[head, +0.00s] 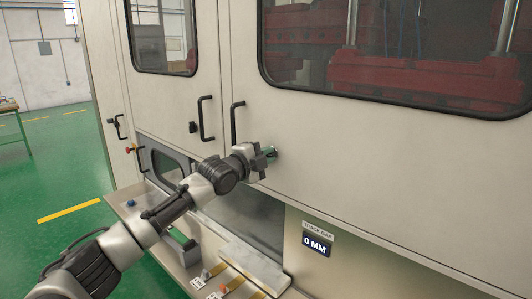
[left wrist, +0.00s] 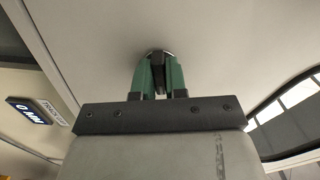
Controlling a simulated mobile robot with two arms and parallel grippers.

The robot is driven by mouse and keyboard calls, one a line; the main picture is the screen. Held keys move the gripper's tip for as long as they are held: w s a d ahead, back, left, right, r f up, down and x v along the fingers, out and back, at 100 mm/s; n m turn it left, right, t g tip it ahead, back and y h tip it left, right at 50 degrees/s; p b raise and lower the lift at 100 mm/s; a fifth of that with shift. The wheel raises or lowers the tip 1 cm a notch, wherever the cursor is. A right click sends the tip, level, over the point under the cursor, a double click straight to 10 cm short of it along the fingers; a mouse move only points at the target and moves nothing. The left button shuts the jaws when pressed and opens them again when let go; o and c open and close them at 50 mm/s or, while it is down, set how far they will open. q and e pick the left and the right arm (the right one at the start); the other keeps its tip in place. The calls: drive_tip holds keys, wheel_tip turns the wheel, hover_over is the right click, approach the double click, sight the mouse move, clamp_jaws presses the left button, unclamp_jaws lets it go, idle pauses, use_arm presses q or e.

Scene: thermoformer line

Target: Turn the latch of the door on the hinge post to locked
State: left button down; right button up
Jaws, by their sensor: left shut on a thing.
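My left gripper (head: 270,154) reaches in from the left to the cream door (head: 330,160) with the large window, just below and right of its black handle (head: 237,122). In the left wrist view, its green fingers (left wrist: 159,75) are shut on a small dark latch (left wrist: 157,62) against the door face. A round silver base shows around the latch at the panel. The fingers hide most of the latch, and I cannot tell which way it is turned. My right gripper is not in view.
A second cream door (head: 165,100) with its own handle (head: 206,118) and a small black fitting (head: 193,127) is to the left. Below is a ledge (head: 215,240) with small knobs and labels. A display (head: 317,244) reads 0 MM.

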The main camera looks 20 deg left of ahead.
use_arm(q)
drive_tip(key=n, duration=0.3)
drive_tip(key=shift+p, duration=0.35)
drive_tip(key=n, duration=0.3)
drive_tip(key=shift+n, duration=0.3)
drive_tip(key=n, duration=0.4)
drive_tip(key=shift+n, duration=0.3)
drive_tip(key=shift+f+n, duration=0.1)
drive_tip(key=shift+n, duration=1.9)
drive_tip(key=c, duration=1.2)
unclamp_jaws()
drive_tip(key=shift+o, duration=0.2)
drive_tip(key=b+v, duration=0.3)
drive_tip(key=v, duration=0.7)
drive_tip(key=shift+s+a+b, duration=0.2)
drive_tip(key=shift+s+b, duration=0.1)
drive_tip(key=shift+s, duration=0.05)
